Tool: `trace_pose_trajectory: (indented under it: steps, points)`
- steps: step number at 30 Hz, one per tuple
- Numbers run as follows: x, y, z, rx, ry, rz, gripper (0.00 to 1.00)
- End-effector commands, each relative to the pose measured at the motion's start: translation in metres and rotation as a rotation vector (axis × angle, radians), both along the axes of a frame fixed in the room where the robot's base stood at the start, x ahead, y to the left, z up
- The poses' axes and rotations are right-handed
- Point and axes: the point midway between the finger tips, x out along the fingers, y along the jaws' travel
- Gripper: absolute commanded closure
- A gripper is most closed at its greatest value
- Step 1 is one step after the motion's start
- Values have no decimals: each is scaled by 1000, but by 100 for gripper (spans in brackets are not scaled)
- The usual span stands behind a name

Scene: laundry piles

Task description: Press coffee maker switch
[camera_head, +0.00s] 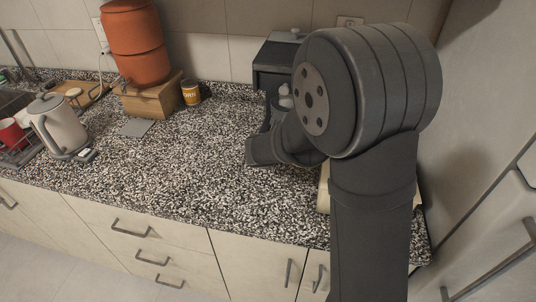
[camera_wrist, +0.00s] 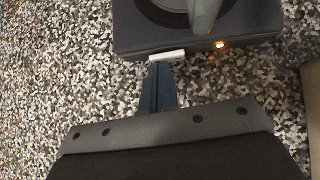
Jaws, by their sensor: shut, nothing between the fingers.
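The dark coffee maker (camera_head: 272,56) stands at the back of the counter, largely hidden behind my arm in the head view. In the wrist view its dark base (camera_wrist: 135,35) is at the top, with a small glowing orange light (camera_wrist: 220,44) on its front edge. My gripper (camera_wrist: 162,66) is shut and empty, its tips at the front edge of the base, left of the light. A pale bar (camera_wrist: 167,55) shows at the tips; I cannot tell whether it is part of the coffee maker or of my fingers. Contact is unclear.
The speckled counter (camera_head: 170,185) is clear left of my arm. A kettle (camera_head: 58,125), a red cup (camera_head: 12,134), a wooden box (camera_head: 152,98) under an orange pot (camera_head: 137,45), and a can (camera_head: 191,92) stand farther left. A pale wall or cabinet side rises on the right.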

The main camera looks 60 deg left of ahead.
Motion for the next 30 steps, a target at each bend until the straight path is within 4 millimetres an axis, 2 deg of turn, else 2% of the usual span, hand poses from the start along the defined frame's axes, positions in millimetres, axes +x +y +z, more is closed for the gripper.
trace_pose_trajectory:
  steps: [8, 20, 30]
  points:
    - [1, 1, 0, 0, -1, -9, 100]
    - [9, -12, 0, 0, -1, -11, 100]
    - [9, -13, 0, 0, -2, -8, 100]
